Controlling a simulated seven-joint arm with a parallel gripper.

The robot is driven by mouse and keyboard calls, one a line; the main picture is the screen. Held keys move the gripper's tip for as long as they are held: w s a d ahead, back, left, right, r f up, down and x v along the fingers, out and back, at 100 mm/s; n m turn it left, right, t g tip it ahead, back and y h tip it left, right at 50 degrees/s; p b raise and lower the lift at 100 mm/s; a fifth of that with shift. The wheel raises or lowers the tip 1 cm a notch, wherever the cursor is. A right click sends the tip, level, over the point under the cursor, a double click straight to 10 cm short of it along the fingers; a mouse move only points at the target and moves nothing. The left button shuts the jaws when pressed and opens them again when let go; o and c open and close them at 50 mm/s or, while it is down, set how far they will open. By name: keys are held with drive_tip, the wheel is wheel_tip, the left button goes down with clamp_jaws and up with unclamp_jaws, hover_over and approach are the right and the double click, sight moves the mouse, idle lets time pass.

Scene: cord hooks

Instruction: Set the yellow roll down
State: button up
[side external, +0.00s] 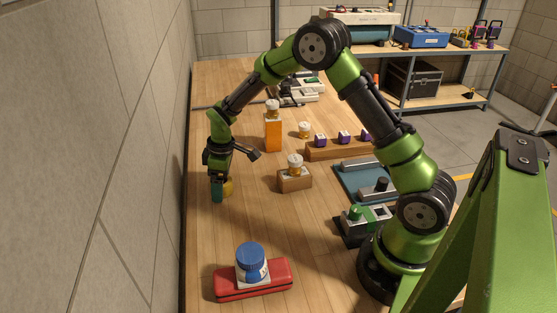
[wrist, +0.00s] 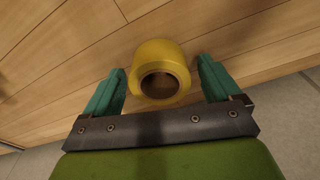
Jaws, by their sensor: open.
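The yellow roll (wrist: 160,52) shows in the wrist view with the dark hole in its end facing the camera. It rests on the wooden table, between the two teal fingers of my gripper (wrist: 161,85), with a visible gap on each side. My gripper is open. In the side external view, my gripper (side external: 221,191) is low over the table near the wall, and the yellow roll (side external: 228,186) is partly hidden behind a teal finger.
An orange block (side external: 272,134) with a white-capped jar stands behind my gripper. A small wooden block (side external: 294,180) with another jar is to the right. A red case (side external: 253,280) with a blue-lidded jar (side external: 251,262) is in front. The grey wall (side external: 130,150) is close on the left.

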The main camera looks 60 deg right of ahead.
drive_tip(key=s+r+m+t, duration=0.1)
drive_tip(key=s+r, duration=0.2)
drive_tip(key=r, duration=0.6)
drive_tip(key=s+r+m, duration=0.1)
drive_tip(key=s+r, duration=0.1)
drive_tip(key=r, duration=0.7)
drive_tip(key=s+a+r+m+t, duration=0.1)
drive_tip(key=s+r+m+t, duration=0.1)
drive_tip(key=s, duration=0.7)
drive_tip(key=s+a+r+m+t+y, duration=0.1)
drive_tip(key=s+a+r+m+t, duration=0.1)
drive_tip(key=s+m, duration=0.4)
drive_tip(key=s+r+t, duration=0.1)
drive_tip(key=s, duration=0.3)
drive_tip(key=shift+s+a+r, duration=0.15)
drive_tip(key=shift+s+r, duration=0.15)
drive_tip(key=shift+r, duration=0.1)
